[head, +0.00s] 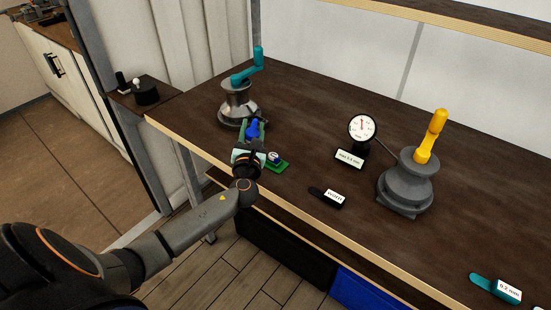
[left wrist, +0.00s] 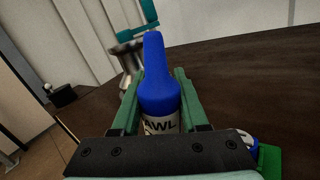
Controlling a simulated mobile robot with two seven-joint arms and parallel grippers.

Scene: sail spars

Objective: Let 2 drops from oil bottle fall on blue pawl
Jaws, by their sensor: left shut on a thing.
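My left gripper (head: 250,140) reaches over the near left part of the bench. It is shut on a blue bottle, the oil bottle (left wrist: 158,75), whose white label shows "AWL". In the left wrist view its narrow nozzle points up the picture, between the green fingers of my gripper (left wrist: 156,98). The bottle also shows in the head view (head: 254,130). A silver winch (head: 238,101) with a teal handle stands just beyond the bottle. I cannot make out a blue pawl; the bottle and gripper cover part of that area. No drop is visible. My right gripper is not in view.
A green pad (head: 281,167) with a small blue-and-white item (head: 274,157) lies right of my gripper. A dial gauge (head: 362,128), a dark labelled tool (head: 326,198) and a grey winch (head: 406,184) with a yellow handle stand further right. The back middle of the bench is clear.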

